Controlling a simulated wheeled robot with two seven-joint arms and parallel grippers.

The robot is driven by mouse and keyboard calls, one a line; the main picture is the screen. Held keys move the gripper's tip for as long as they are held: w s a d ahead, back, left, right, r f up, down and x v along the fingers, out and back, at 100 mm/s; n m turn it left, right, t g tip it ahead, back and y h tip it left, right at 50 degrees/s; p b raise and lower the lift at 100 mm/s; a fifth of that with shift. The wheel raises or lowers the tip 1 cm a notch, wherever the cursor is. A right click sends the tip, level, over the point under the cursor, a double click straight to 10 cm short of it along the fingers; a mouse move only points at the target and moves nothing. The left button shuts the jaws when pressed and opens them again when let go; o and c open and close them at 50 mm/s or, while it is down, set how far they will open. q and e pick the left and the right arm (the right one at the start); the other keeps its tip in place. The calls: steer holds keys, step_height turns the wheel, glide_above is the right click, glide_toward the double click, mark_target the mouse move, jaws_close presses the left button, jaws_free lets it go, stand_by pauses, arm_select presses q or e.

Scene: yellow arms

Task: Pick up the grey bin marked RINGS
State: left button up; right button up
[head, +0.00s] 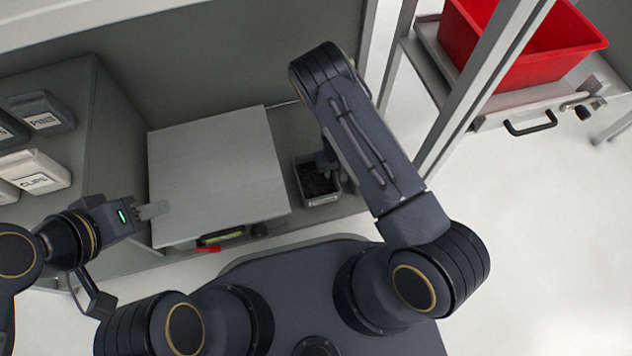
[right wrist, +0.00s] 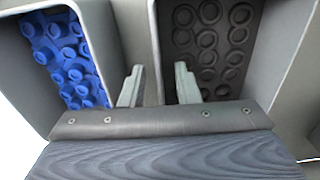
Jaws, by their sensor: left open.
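A small grey bin (head: 321,201) with dark contents stands on the bench right of a large grey panel; its front label is too small to read. In the right wrist view a grey bin (right wrist: 284,70) holds dark ring-shaped pieces, probably the same bin. My right gripper (right wrist: 160,86) is open, its two fingers apart at the near left edge of this bin, with a bin wall between them. In the head view my right arm hides most of that gripper. My left gripper (head: 153,210) is open and empty at the panel's left edge.
The grey panel (head: 215,170) covers the bench middle. Several labelled bins, one reading CLIPS (head: 36,175), sit at left. A red crate (head: 525,50) is on a cart beyond a metal post (head: 470,90).

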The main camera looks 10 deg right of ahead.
steer(key=shift+c, duration=0.3)
jaws_close()
steer(key=shift+r, duration=0.1)
